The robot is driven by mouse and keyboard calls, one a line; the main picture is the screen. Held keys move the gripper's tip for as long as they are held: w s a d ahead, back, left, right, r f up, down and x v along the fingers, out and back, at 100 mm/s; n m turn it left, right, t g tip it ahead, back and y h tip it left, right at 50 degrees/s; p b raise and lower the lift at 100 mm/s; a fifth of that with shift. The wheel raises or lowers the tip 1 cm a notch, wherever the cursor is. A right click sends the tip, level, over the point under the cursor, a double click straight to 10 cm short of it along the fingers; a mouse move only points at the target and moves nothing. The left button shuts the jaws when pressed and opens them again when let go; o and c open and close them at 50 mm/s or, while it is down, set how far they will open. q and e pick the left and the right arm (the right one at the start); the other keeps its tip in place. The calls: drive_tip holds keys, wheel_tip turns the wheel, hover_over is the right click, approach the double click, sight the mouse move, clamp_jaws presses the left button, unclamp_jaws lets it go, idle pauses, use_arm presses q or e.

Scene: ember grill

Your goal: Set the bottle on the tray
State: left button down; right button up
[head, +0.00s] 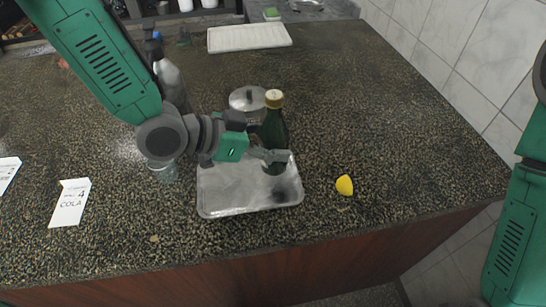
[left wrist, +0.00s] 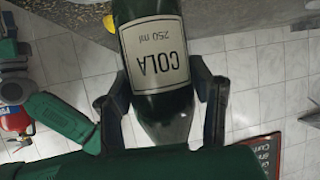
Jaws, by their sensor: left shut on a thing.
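The bottle (head: 273,132) is dark green with a gold cap and stands upright over the back right part of the metal tray (head: 230,200). A dark shadow lies on the tray at the right. Of my right arm only green links show at the right edge; its gripper is out of view.
A lidded metal pot (head: 247,98) stands just behind the tray. Half a lemon (head: 344,185) lies right of the tray. A grey bottle (head: 171,82) and a clear glass (head: 163,171) stand left. A COLA card (head: 70,203) lies front left; a white tray (head: 249,37) lies at the back.

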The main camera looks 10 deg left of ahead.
use_arm(q)
drive_tip(key=f, duration=0.3)
drive_tip(key=shift+s+a+f, duration=0.15)
drive_tip(key=shift+s+a, duration=0.05)
drive_tip(key=shift+a, duration=0.05)
drive_tip(key=shift+w+f, duration=0.1)
drive_tip(key=shift+f, duration=0.35)
drive_tip(key=shift+d, duration=0.1)
drive_tip(key=c, duration=0.7)
unclamp_jaws()
drive_tip(key=shift+f, duration=0.1)
drive_tip(key=shift+c, duration=0.2)
